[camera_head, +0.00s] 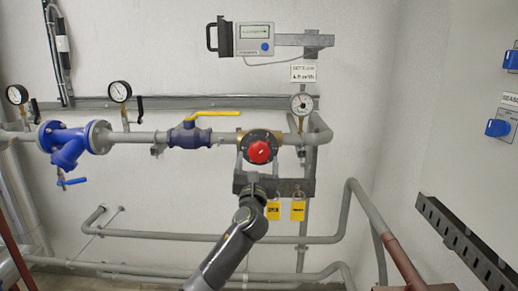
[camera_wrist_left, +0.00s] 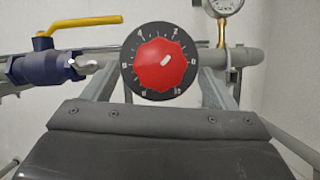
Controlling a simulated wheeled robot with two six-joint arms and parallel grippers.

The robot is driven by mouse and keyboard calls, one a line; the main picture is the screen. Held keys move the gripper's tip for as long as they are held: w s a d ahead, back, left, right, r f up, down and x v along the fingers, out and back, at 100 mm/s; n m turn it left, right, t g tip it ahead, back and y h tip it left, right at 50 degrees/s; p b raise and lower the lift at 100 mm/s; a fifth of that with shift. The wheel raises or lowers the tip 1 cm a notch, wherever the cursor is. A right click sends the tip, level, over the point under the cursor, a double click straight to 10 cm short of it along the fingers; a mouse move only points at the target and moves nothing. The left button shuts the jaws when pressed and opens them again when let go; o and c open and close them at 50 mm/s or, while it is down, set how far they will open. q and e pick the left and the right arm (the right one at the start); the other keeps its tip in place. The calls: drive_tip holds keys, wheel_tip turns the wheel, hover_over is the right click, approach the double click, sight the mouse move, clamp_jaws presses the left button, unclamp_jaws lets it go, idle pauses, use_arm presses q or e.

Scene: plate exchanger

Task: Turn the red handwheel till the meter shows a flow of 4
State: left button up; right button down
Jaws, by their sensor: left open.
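The red handwheel (camera_head: 260,152) sits on a round dark dial on the grey pipe. In the left wrist view the handwheel (camera_wrist_left: 160,64) shows face on, with a white mark pointing up and right; pale numbers ring the dial. My left gripper (camera_head: 262,164) is in front of and just below it, open, its grey fingers apart on either side of the wheel. In the wrist view the gripper (camera_wrist_left: 160,85) frames the wheel, and I see no clear contact. The flow meter (camera_head: 253,39) hangs on the wall above; its greenish display is too small to read. My right gripper is out of view.
A sign (camera_head: 303,73) under the meter is hard to read. A yellow-handled blue valve (camera_head: 189,135), a blue strainer (camera_head: 66,145) and gauges line the pipe at left. A round gauge (camera_head: 301,104) stands right of the wheel. Yellow tags (camera_head: 298,211) hang below. A cabinet fills the right.

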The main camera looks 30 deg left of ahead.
sight(259, 155)
use_arm(q)
drive_tip(key=shift+p+x, duration=0.3)
drive_tip(key=shift+x, duration=2)
drive_tip(key=c, duration=1)
